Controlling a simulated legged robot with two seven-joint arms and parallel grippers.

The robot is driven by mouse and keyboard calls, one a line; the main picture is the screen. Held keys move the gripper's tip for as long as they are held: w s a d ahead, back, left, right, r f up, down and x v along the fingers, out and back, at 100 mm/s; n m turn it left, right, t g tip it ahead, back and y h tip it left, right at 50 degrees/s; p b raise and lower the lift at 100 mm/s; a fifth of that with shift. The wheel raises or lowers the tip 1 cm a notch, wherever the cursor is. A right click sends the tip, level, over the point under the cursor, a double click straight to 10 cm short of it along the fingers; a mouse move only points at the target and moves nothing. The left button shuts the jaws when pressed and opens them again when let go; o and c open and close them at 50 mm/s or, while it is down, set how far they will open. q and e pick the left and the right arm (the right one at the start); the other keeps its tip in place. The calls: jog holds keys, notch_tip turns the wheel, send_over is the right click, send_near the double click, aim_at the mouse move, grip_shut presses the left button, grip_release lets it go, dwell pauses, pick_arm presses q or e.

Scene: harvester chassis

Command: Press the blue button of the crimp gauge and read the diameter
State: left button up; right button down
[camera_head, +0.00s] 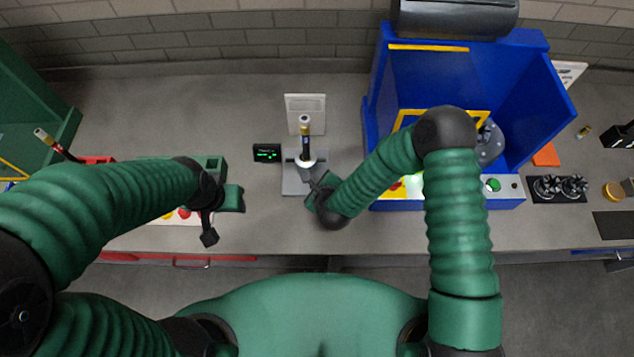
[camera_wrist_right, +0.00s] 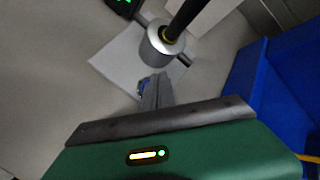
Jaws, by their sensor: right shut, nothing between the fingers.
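The crimp gauge stands on the bench on a light grey base plate (camera_head: 291,183), with a round silver part (camera_head: 306,162) and an upright dark rod with a pale top (camera_head: 304,126). A small black display (camera_head: 266,153) with green marks, too small to read, sits to its left. My right gripper (camera_head: 318,183) is at the front right of the gauge. In the right wrist view its fingers (camera_wrist_right: 150,88) are shut and empty.
A white panel (camera_head: 305,108) stands behind the gauge. A large blue open-fronted station (camera_head: 425,80) is to the right; its blue wall (camera_wrist_right: 265,85) shows in the wrist view. Red and yellow buttons lie near my left gripper. The bench behind the display is clear.

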dwell(0.6)
jog(key=shift+f+b, duration=0.35)
jog(key=shift+f+b, duration=0.5)
dwell(0.5)
jog(key=shift+r, duration=0.1)
jog(key=shift+r+p, duration=0.7)
jog(key=shift+r, duration=0.1)
notch_tip(320, 180, up, 5)
jog(key=p, duration=0.4)
jog(key=shift+r, duration=0.1)
